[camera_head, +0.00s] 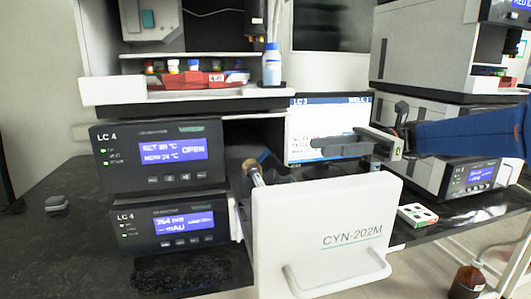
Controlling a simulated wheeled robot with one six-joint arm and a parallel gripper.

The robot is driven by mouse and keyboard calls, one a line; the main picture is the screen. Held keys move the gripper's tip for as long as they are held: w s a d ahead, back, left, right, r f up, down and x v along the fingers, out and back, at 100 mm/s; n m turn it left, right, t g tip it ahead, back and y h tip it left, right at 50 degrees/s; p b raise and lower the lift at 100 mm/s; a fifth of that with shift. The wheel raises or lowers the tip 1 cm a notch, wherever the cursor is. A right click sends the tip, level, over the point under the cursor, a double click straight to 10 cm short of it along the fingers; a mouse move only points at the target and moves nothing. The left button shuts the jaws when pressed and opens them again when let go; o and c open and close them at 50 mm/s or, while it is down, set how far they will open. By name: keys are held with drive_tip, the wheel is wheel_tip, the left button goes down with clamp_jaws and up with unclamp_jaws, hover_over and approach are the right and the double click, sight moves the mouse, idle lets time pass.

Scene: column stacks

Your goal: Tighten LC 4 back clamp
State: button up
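The LC 4 column oven unit (158,155) is at left; its screen shows a set and a current temperature and "OPEN". Beside it, a white drawer front (325,235) marked CYN-202M stands pulled out toward me. Behind its left edge a brass-coloured column end (252,172) sticks up at a tilt. A small dark part (268,158) beside it may be a clamp; which clamp, and how tight, I cannot tell. My gripper (322,148) comes in from the right above the drawer, apart from the column end. Its finger gap is not clear. The drawer's inside is mostly hidden.
A lower LC 4 detector (172,227) sits under the oven unit. A monitor (328,118) labelled LC 3 is behind my gripper. A blue-capped bottle (271,66) stands on the ledge above. A small tray (417,215) lies right of the drawer; a brown bottle (466,283) is low at right.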

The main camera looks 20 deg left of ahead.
sight(268, 152)
drive_tip(key=x, duration=1.4)
drive_tip(key=shift+s+a, duration=0.1)
drive_tip(key=shift+a, duration=0.2)
clamp_jaws()
